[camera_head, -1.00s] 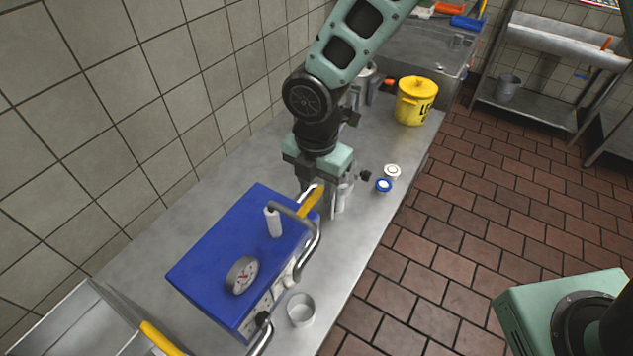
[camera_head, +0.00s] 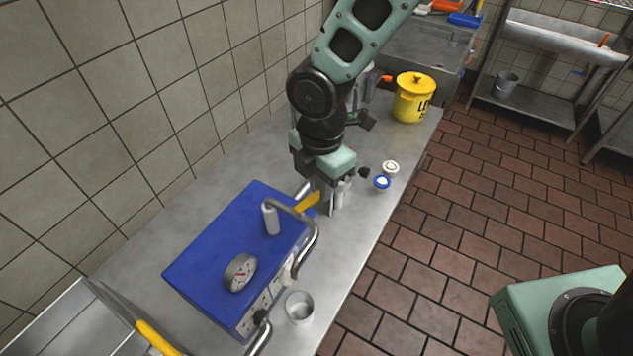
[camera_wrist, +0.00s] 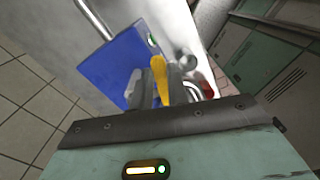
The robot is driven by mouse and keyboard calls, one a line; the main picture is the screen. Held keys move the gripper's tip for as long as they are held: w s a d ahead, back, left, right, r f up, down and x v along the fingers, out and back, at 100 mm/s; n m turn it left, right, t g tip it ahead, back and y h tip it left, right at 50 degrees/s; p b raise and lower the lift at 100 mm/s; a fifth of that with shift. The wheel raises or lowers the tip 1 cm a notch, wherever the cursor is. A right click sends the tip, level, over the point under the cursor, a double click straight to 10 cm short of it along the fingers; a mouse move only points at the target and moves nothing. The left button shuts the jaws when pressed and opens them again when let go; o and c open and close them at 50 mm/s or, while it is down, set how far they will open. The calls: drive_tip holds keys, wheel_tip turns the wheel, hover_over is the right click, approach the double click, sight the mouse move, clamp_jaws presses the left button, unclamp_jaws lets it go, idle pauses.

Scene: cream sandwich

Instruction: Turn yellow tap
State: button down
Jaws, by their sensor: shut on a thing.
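The yellow tap (camera_head: 306,203) is a flat yellow lever at the right end of the blue box-shaped machine (camera_head: 222,243), near a bent metal pipe. My gripper (camera_head: 322,198) points down at it, with its fingers on the tap's far end. In the wrist view the yellow tap (camera_wrist: 160,78) lies between the two grey fingers of my gripper (camera_wrist: 160,90), which is shut on it. Part of the tap is hidden by the fingers. The blue machine (camera_wrist: 112,65) also shows there on the left.
A small metal cup (camera_head: 299,307) is in front. A yellow bucket (camera_head: 413,97) stands farther back; a tiled wall is at left.

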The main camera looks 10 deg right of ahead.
drive_tip(key=shift+s+d+m+b, duration=0.1)
drive_tip(key=shift+s+m+b, duration=0.75)
drive_tip(key=shift+m, duration=1.25)
drive_tip(key=shift+s+m+b, duration=0.8)
drive_tip(key=shift+s+m, duration=0.05)
drive_tip(key=shift+m, duration=1.25)
drive_tip(key=shift+s+d+m+b, duration=0.1)
drive_tip(key=shift+s+m+b, duration=0.75)
drive_tip(key=shift+m, duration=1.25)
drive_tip(key=c, duration=1.4)
unclamp_jaws()
drive_tip(key=shift+o, duration=0.2)
drive_tip(key=shift+r, duration=0.1)
wheel_tip(320, 180, up, 17)
drive_tip(key=b, duration=0.1)
drive_tip(key=shift+r, duration=0.15)
